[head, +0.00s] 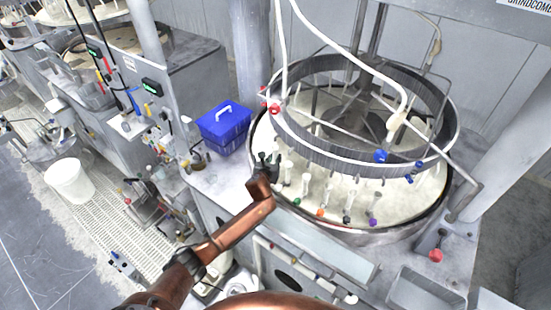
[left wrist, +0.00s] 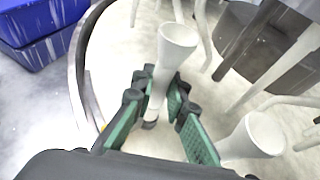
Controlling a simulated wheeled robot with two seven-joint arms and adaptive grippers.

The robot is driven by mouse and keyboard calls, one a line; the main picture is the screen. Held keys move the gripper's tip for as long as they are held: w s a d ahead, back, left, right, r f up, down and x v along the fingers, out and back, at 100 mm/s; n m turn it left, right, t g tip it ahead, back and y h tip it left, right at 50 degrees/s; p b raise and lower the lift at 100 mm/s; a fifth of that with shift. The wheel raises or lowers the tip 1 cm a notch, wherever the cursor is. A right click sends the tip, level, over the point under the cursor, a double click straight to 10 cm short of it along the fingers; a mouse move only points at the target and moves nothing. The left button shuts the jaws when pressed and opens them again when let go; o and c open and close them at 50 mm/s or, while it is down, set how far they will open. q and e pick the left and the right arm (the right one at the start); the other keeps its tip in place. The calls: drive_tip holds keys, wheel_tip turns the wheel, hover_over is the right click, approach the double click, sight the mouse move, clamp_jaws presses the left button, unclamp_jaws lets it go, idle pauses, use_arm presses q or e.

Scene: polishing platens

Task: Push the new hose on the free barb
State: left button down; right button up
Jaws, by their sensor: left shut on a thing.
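My left gripper (head: 268,162) is over the near left rim of the round platen basin (head: 258,200). In the left wrist view, its green-padded fingers (left wrist: 160,88) are shut on a white tube with a flared top (left wrist: 178,42), which stands tilted between them; its lower end is partly hidden. Similar white tubes (head: 305,184) stand in a row to the right, above coloured fittings: green (head: 297,201), orange (head: 320,212) and purple (head: 372,222). A second flared tube (left wrist: 256,135) is right of the fingers. I cannot tell which part is the free barb. My right gripper is not in view.
A blue box (head: 224,128) stands left of the basin. A dark metal ring (head: 345,160) with red (head: 274,108) and blue (head: 381,156) fittings hangs over it. White hoses (head: 345,47) come down from above. A grey tray (head: 425,288) is at lower right.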

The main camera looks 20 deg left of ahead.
use_arm(q)
drive_tip(key=shift+f+b, duration=0.45)
drive_tip(key=shift+f, duration=0.5)
drive_tip(key=c, duration=1.8)
unclamp_jaws()
drive_tip(key=shift+c, duration=0.2)
drive_tip(key=shift+s+r, duration=0.1)
drive_tip(key=v, duration=1.2)
